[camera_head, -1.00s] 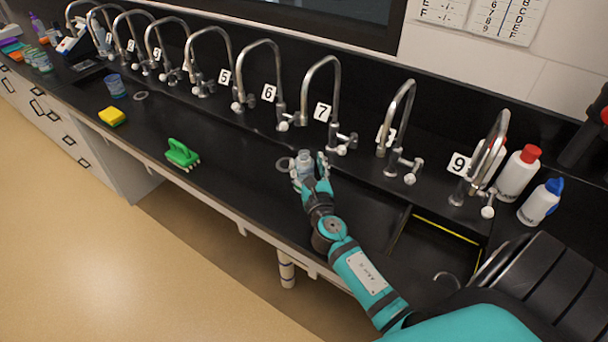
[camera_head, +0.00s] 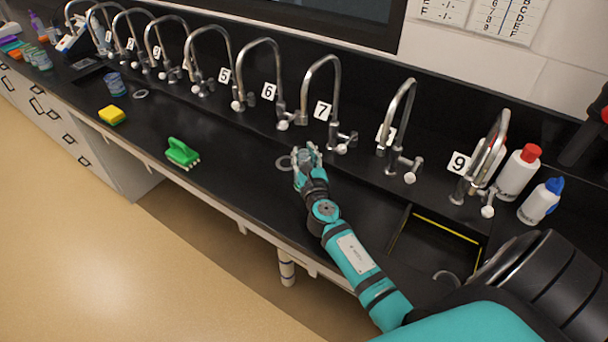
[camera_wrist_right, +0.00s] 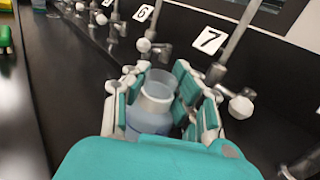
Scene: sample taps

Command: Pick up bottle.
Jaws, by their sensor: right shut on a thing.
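A small clear bottle (camera_head: 305,157) is between the fingers of my right gripper (camera_head: 307,160), in front of the tap numbered 7. In the right wrist view the translucent, bluish bottle (camera_wrist_right: 154,102) stands between the two fingers of the right gripper (camera_wrist_right: 162,95), which are shut on its sides. Its lower part is partly hidden by the gripper's teal body. I cannot tell whether its base touches the counter. My left gripper is not in view.
Numbered taps (camera_head: 322,90) line the back. A green brush (camera_head: 182,153) and yellow sponge (camera_head: 112,115) lie left. A sink (camera_head: 440,245) and wash bottles (camera_head: 518,172) are right.

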